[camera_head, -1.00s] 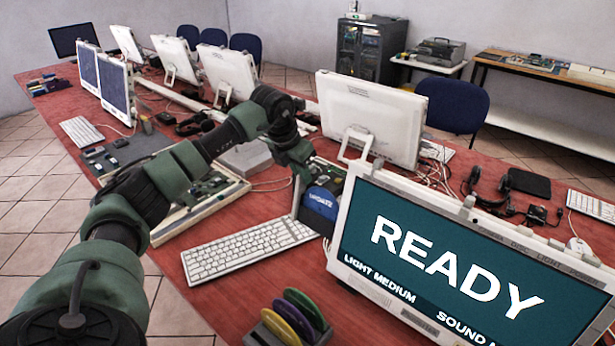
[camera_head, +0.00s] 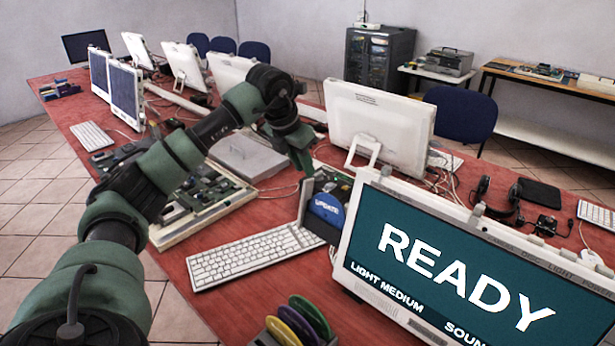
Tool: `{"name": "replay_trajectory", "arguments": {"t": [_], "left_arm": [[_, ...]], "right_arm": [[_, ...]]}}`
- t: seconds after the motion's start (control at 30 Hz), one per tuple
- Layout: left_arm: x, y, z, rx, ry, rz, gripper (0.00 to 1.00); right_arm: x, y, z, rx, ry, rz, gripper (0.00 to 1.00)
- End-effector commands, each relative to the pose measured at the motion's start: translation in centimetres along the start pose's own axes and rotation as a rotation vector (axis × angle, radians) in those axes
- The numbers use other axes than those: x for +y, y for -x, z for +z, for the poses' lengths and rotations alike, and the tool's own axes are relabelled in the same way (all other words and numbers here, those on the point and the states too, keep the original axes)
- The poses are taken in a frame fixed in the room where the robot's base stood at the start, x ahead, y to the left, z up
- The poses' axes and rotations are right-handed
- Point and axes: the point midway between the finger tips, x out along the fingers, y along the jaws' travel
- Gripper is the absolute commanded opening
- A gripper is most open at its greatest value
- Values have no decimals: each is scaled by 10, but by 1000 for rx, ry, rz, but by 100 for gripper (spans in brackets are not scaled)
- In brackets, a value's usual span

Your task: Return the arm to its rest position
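My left arm, dark green and black, comes in from the lower left and arches over the red table. Its wrist bends down, and my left gripper (camera_head: 305,164) hangs at the end, just above and behind a dark holder with a blue labelled disc (camera_head: 327,208). The fingers are small and dark here, so I cannot tell whether they are open or shut. No held object shows. My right gripper is not in view.
A white keyboard (camera_head: 256,256) lies below the gripper. A large READY screen (camera_head: 450,262) stands at right, with a white monitor (camera_head: 377,122) behind it. A tray of circuit boards (camera_head: 205,197) lies under the arm. Coloured discs (camera_head: 298,320) stand in front. Cables (camera_head: 455,185) lie behind the screen.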

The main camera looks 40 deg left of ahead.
Motion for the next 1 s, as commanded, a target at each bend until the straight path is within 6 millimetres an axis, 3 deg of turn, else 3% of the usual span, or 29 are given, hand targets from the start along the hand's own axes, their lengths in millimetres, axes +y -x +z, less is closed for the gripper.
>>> {"name": "replay_trajectory", "arguments": {"t": [0.2, 0.73, 1.0], "left_arm": [[0, 16, 0, 0, -1, 0, 20], [0, 16, 0, 1, 0, 0, 20], [0, 56, 17, 1, -1, 0, 20]], "right_arm": [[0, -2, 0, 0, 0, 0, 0], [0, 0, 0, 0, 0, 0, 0], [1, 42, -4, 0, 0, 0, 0]]}}
